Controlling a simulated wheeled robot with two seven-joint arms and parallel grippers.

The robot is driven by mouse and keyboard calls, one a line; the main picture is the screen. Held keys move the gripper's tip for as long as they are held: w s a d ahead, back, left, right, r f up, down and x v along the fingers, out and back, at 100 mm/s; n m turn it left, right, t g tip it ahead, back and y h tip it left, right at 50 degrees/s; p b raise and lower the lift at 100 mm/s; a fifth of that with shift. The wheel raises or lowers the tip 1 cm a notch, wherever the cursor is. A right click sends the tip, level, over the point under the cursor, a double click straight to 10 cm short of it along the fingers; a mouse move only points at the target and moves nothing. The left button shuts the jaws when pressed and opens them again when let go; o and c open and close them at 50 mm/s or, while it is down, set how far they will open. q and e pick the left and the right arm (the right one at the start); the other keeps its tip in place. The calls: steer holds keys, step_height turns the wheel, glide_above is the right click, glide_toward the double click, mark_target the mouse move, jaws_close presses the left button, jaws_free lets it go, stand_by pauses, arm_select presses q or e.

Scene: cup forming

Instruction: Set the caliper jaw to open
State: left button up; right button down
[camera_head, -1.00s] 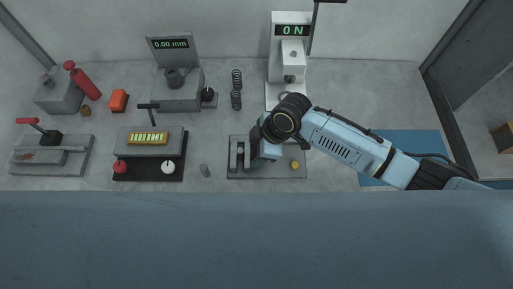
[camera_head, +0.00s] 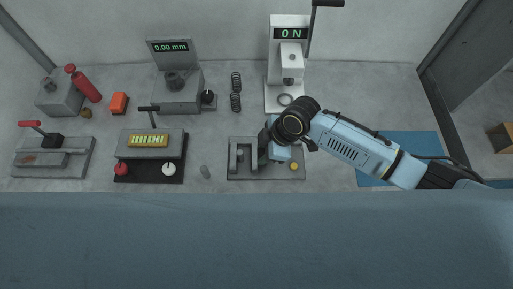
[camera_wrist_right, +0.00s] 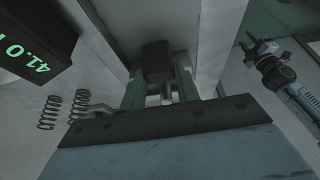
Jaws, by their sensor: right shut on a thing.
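The caliper has a grey base (camera_head: 285,177) on the bench, with a fixed upright jaw (camera_head: 233,158) at its left and a sliding jaw (camera_head: 254,160) to the right. A clear gap shows between the two jaws. My right gripper (camera_head: 266,150) is over the sliding jaw's side of the base. In the right wrist view its green fingers (camera_wrist_right: 160,85) are shut on a dark block (camera_wrist_right: 155,60), seemingly part of the sliding jaw. A tilted display (camera_wrist_right: 38,45) beside it reads about 41.0. My left gripper is not in view in the head view.
A yellow button (camera_head: 294,167) is on the base's right. A press (camera_head: 290,60) reading 0 N stands behind, with two springs (camera_head: 236,92) to its left. A blue mat (camera_head: 400,145) lies right.

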steer(key=shift+d, duration=0.35)
steer(key=c, duration=1)
jaws_free()
steer(key=shift+d, duration=0.1)
steer(key=shift+r, duration=0.1)
steer(key=v, duration=1.3)
steer(key=shift+p, duration=0.35)
